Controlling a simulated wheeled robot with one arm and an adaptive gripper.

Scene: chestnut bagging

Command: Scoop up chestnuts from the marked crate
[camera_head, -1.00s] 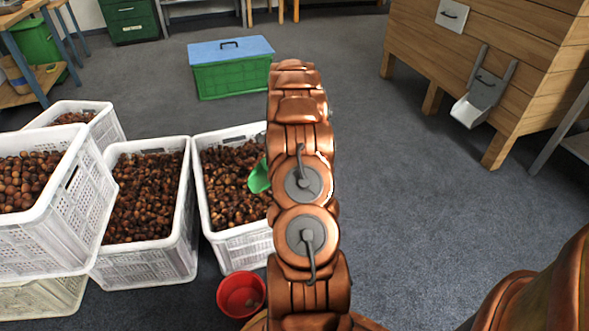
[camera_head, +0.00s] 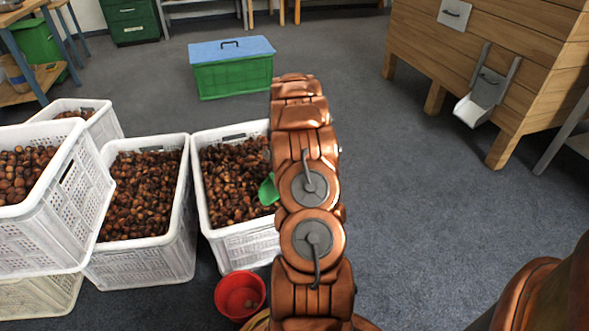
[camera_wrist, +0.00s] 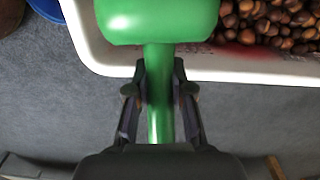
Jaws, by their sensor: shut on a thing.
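A green scoop (camera_wrist: 158,22) is held by its handle in my gripper (camera_wrist: 160,95), whose fingers close on both sides of it. In the head view the scoop (camera_head: 268,189) shows beside my arm, over the right part of the nearest crate (camera_head: 245,243). This white crate is full of brown chestnuts. In the wrist view the scoop's bowl overlaps the crate's white rim (camera_wrist: 270,70), with chestnuts (camera_wrist: 275,22) to its right. A reddish patch (camera_wrist: 248,50) shows just inside the rim. I cannot tell whether the scoop holds chestnuts. My arm hides the gripper in the head view.
More white chestnut crates (camera_head: 145,268) stand to the left, some stacked. A red bucket (camera_head: 240,296) sits on the floor in front. A green box with a blue lid (camera_head: 232,75) is behind. A wooden cabinet with a chute (camera_head: 480,103) stands right. The floor between is clear.

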